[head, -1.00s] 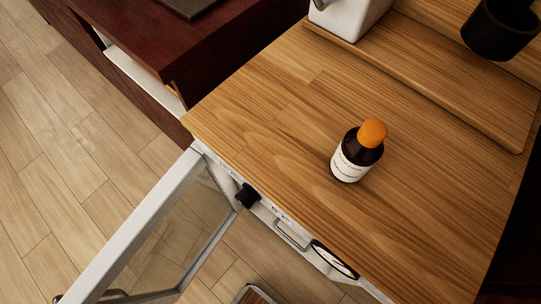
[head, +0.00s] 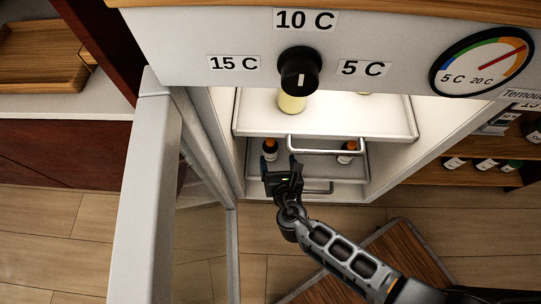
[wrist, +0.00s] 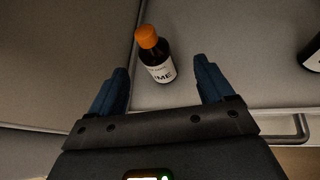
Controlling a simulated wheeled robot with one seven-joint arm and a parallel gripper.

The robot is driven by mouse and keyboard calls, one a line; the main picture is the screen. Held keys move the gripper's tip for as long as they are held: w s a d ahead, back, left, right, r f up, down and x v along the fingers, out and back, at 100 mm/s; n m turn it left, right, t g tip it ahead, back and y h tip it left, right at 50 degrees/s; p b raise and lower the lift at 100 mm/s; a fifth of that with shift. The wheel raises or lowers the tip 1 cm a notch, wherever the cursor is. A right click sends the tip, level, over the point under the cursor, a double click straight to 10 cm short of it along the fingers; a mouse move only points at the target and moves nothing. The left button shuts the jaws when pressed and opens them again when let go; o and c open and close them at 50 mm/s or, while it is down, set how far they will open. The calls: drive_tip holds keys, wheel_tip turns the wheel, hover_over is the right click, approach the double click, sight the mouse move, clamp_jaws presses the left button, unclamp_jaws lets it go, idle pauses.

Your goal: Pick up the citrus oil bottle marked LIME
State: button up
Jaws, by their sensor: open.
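The LIME bottle (wrist: 158,58) is dark with an orange cap and a white label; the letters "IME" show in the wrist view. It stands on the lower pull-out shelf (head: 318,166) of the open cabinet, at the left in the head view (head: 270,149). My gripper (head: 282,167) is open and empty at the front of that shelf. In the wrist view the bottle stands just beyond the fingertips (wrist: 160,78), roughly between them and apart from both. A second orange-capped bottle (head: 347,152) stands farther right on the same shelf, and is cut off in the wrist view (wrist: 313,53).
An upper shelf (head: 330,122) with a pale yellow container (head: 291,101) is above my gripper. The open glass door (head: 150,190) is at left. A dial (head: 299,71) and gauge (head: 482,60) are on the front panel. More bottles (head: 487,164) stand on a wooden rack at right.

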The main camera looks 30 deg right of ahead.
sight(272, 151)
drive_tip(key=shift+n+t+h, duration=0.3)
drive_tip(key=shift+n+t, duration=0.1)
drive_tip(key=shift+n, duration=0.3)
drive_tip(key=x, duration=0.1)
drive_tip(key=b+x, duration=0.1)
drive_tip(key=x, duration=0.2)
drive_tip(key=shift+w+a, duration=0.3)
drive_tip(key=shift+a, duration=0.05)
drive_tip(key=b+x, duration=0.3)
drive_tip(key=x, duration=0.3)
drive_tip(key=shift+s+a+f, duration=0.1)
drive_tip(key=shift+a, duration=0.05)
drive_tip(key=c, duration=1.1)
drive_tip(key=shift+c, duration=0.2)
